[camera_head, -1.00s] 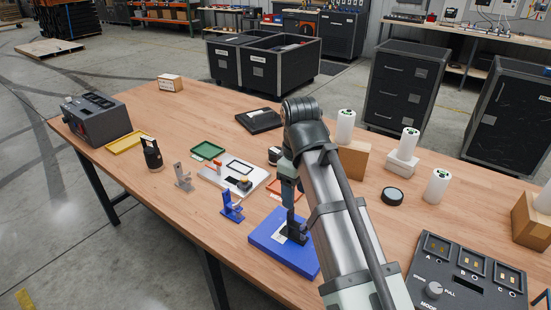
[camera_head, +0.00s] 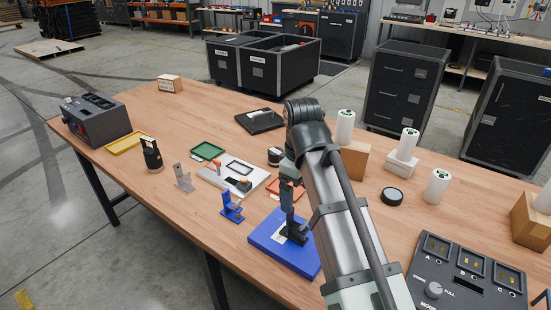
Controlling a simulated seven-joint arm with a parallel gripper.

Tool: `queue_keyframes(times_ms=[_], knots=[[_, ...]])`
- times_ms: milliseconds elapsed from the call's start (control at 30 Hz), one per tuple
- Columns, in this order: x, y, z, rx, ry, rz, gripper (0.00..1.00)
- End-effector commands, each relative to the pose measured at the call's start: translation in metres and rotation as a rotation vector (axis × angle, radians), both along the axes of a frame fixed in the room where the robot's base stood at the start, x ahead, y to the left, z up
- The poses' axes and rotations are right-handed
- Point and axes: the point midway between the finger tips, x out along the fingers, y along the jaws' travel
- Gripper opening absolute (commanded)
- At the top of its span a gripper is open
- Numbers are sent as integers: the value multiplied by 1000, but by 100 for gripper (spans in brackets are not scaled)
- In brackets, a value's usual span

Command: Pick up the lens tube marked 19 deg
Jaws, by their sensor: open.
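No marking reading 19 deg is legible in the head view. Candidate tubes include a black upright cylinder with a pale label (camera_head: 152,154) at the left of the table. Three white cylinders with dark and green marks on top stand at the right: one on a brown block (camera_head: 345,127), one on a white block (camera_head: 408,144), and one on the table (camera_head: 437,187). My gripper (camera_head: 294,231) points down at the blue plate (camera_head: 268,241), partly hidden by my arm. It is open, and I see nothing held. Whether it touches the plate cannot be told.
A blue stand (camera_head: 231,207), a grey stand (camera_head: 183,177) and a white tray (camera_head: 213,176) lie left of my arm. A control box with a knob (camera_head: 467,273) is front right. A black puck (camera_head: 392,196) lies right of my arm. The table's left front is clear.

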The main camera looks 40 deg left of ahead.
Motion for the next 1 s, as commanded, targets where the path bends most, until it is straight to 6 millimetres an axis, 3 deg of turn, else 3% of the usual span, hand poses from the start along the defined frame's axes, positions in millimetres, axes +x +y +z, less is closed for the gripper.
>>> queue_keyframes(times_ms=[167,367,700,833,1000], knots=[[33,12,-12,-28,25,-26,92],[95,58,-16,-51,58,-45,92],[223,175,-19,5,59,-81,92],[255,212,-13,52,37,-100,92],[275,237,-7,123,2,-135,92]])
